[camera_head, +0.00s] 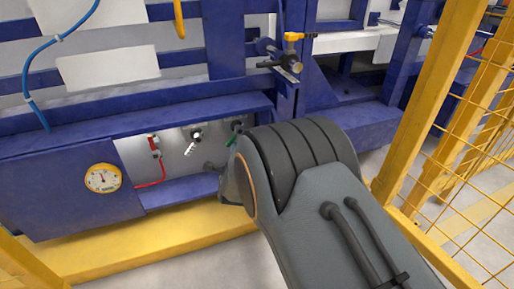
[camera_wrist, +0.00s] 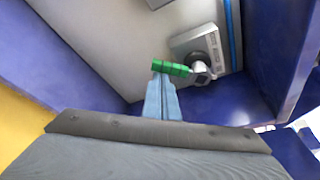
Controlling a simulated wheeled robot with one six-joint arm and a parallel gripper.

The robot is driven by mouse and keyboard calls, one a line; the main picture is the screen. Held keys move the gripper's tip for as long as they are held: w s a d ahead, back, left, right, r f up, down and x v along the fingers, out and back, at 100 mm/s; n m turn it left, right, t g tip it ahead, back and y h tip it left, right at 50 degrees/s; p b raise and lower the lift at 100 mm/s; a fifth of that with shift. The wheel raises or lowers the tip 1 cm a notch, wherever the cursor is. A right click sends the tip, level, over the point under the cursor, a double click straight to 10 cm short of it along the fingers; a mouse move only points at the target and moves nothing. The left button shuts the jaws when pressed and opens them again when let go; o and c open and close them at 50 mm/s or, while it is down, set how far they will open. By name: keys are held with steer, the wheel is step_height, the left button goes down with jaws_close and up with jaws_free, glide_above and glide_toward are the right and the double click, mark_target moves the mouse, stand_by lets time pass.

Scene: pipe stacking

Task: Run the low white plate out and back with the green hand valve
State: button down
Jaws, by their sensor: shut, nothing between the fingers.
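The green hand valve (camera_wrist: 171,68) shows in the wrist view as a green lever on a pale round fitting with a grey square base. In the head view the green lever (camera_head: 234,138) is small, close beside my arm. My gripper (camera_wrist: 158,78) is shut and empty, its fingertips right at the lever's left part. I cannot tell whether they touch it. In the head view the fingers are hidden by my arm. A low white plate (camera_head: 345,43) shows at the back right in the head view; I cannot tell for sure that it is the task's plate.
A white-handled valve (camera_head: 191,146) and a red valve (camera_head: 155,146) with a red hose sit left of the green one, in a blue recess. A round gauge (camera_head: 103,178) is further left. A yellow mesh fence (camera_head: 440,130) stands at the right.

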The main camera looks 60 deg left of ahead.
steer(key=shift+s+r, duration=0.1)
stand_by(0.7)
steer(key=p+v, duration=0.7)
steer(key=v, duration=0.3)
steer(key=shift+p, duration=0.3)
steer(key=shift+r, duration=0.15)
stand_by(0.9)
